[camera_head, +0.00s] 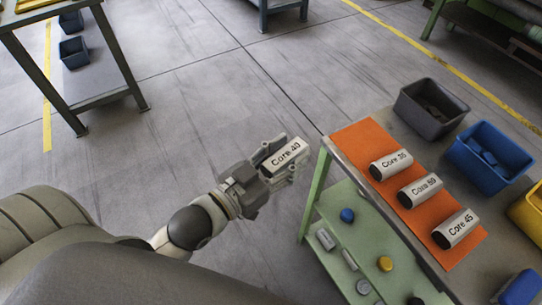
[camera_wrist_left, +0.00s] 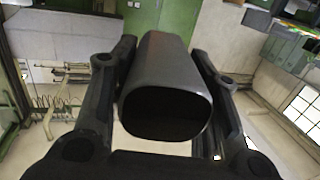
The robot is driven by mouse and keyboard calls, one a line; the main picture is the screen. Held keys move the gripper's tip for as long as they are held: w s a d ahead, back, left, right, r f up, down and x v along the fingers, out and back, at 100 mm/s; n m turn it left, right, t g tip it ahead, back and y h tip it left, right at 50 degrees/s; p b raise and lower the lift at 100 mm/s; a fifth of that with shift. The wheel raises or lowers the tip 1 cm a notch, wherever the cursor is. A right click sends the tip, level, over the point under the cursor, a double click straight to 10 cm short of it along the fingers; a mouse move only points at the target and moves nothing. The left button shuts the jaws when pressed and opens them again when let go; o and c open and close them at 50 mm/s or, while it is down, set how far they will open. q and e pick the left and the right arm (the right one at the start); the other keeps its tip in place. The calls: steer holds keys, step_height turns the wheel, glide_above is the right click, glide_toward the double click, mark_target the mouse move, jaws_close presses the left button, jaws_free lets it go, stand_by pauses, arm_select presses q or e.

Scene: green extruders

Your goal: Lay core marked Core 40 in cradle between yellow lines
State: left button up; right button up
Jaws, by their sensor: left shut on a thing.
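The core marked Core 40 (camera_head: 285,154) is a grey-white tube with a label, held in my left gripper (camera_head: 280,160). In the left wrist view the core (camera_wrist_left: 165,85) sits between the two dark fingers of my left gripper (camera_wrist_left: 163,80), its open dark end facing the camera. In the head view the gripper holds it over the floor, just left of the green-legged table (camera_head: 322,160). The cradle and its yellow lines cannot be made out. My right gripper is not in view.
An orange mat (camera_head: 355,137) on the table holds cores marked Core 35 (camera_head: 391,164), Core 50 or similar (camera_head: 420,190) and Core 45 (camera_head: 456,229). Dark grey (camera_head: 432,108), blue (camera_head: 488,152) and yellow (camera_head: 530,212) bins stand behind. Small parts lie on the lower shelf (camera_head: 325,210). Open floor lies left.

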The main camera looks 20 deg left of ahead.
arm_select(q)
steer(key=w+d+r+m+g+h, duration=0.3)
steer(key=w+d+m+g+h, duration=0.2)
steer(key=d, duration=0.5)
steer(key=m+g+h, duration=0.2)
steer(key=m+h, duration=0.1)
steer(key=shift+d+r+g+h, duration=0.15)
steer(key=shift+d+g+h, duration=0.15)
steer(key=shift+d+g, duration=0.1)
stand_by(0.3)
steer(key=shift+m+g, duration=0.4)
steer(key=shift+g, duration=0.2)
steer(key=shift+h, duration=0.3)
steer(key=shift+s+a+m+g+h, duration=0.15)
steer(key=shift+a+m+g+h, duration=0.1)
steer(key=shift+a+m+g, duration=0.55)
steer(key=shift+s+a+m+g+h, duration=0.15)
steer(key=shift+m+g, duration=0.3)
steer(key=shift+g, duration=0.7)
steer(key=shift+s+a+m+g+h, duration=0.1)
steer(key=shift+a+m+g+h, duration=0.2)
steer(key=shift+a+m+g, duration=0.5)
steer(key=shift+d, duration=0.25)
